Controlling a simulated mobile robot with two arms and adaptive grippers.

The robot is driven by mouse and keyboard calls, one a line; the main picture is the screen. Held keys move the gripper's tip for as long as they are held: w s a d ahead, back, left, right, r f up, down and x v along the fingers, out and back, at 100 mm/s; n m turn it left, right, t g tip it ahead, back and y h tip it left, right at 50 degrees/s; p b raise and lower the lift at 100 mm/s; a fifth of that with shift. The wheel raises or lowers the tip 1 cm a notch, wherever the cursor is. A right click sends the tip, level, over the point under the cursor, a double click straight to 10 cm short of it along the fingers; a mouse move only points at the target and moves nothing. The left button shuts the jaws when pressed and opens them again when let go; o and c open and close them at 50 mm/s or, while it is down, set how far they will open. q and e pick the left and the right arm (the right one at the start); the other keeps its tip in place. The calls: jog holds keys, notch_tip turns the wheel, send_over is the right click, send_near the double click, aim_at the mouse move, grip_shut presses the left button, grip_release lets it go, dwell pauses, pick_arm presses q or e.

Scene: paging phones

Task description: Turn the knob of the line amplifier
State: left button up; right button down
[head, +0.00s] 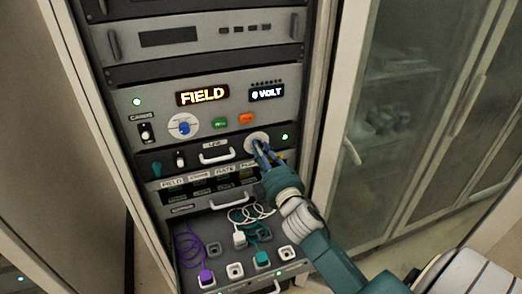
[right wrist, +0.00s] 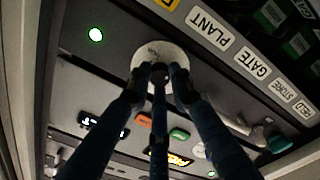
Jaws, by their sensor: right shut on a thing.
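The line amplifier (head: 222,146) is a dark rack unit with a small label reading something like "LINE" and a white handle. A pale round dial (head: 251,136) sits at its right end; the dial also shows in the right wrist view (right wrist: 150,52). My right gripper (head: 260,145) reaches up from the lower right, its dark fingers shut on the knob at the middle of the dial. In the right wrist view the fingertips (right wrist: 162,72) meet in front of the dial and hide most of the knob. My left gripper is not in view.
Above is a panel with a lit FIELD display (head: 203,96), a blue knob (head: 184,128) and green and orange buttons. Below are labelled slots and a socket panel with purple, white and teal cords (head: 262,258). A glass-door cabinet (head: 420,100) stands right of the rack.

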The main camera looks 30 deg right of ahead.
jog(key=shift+f, duration=0.15)
jog(key=c, duration=1.5)
grip_release()
jog(key=shift+c, duration=0.2)
jog(key=v, duration=1.2)
